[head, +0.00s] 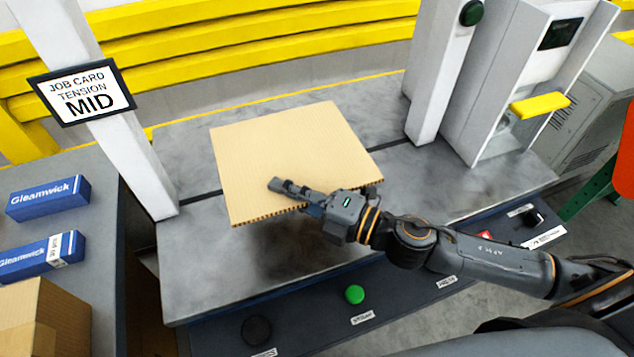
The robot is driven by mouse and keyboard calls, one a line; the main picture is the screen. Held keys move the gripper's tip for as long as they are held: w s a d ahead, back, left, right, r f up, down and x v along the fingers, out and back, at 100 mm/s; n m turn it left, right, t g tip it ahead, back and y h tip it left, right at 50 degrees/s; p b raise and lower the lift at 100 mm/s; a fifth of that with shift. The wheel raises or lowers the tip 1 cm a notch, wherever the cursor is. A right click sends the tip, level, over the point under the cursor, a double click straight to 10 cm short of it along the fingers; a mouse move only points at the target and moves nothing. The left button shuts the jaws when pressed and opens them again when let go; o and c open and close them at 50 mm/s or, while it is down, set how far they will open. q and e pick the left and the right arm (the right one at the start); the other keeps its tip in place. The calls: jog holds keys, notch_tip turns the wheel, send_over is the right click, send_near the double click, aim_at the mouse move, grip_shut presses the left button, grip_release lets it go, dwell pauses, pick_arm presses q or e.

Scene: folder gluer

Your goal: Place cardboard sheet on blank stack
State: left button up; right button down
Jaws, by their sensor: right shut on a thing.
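A tan cardboard sheet (275,150) with a corrugated front edge is over the grey machine table in the middle of the head view. My right gripper (298,198) comes in from the right and is shut on the sheet's front edge, one finger lying on its top face. A dark shadow under the front edge suggests the sheet is held above the table surface. I cannot make out a separate blank stack; anything under the sheet is hidden. My left gripper is not in view.
A white post with a job card sign (82,92) stands left of the sheet; white machine columns (435,70) stand to the right. The front panel has a green button (354,294) and a black knob (256,331). Blue boxes (48,198) lie at left. Yellow rails run behind.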

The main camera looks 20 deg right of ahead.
jog(key=w+d+f, duration=0.1)
jog(key=d+f, duration=0.1)
jog(key=w+d+f+b, duration=0.1)
jog(key=w+d+f, duration=0.1)
jog(key=d, duration=0.1)
jog(key=w+d+f+b, duration=0.1)
jog(key=d+f, duration=0.1)
jog(key=f, duration=0.1)
jog(key=shift+w+d, duration=0.25)
jog(key=shift+d+f, duration=0.1)
jog(key=shift+d, duration=0.05)
jog(key=f, duration=0.3)
jog(key=shift+w+d+f, duration=0.1)
jog(key=shift+w+d, duration=0.15)
jog(key=shift+d, duration=0.1)
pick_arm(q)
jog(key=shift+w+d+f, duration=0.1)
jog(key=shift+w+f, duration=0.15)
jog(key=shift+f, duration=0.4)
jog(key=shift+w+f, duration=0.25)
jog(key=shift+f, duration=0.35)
pick_arm(e)
jog(key=shift+f, duration=0.35)
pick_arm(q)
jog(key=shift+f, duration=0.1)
pick_arm(e)
jog(key=shift+f, duration=0.1)
jog(key=c, duration=1.5)
grip_release()
jog(key=shift+o, duration=0.2)
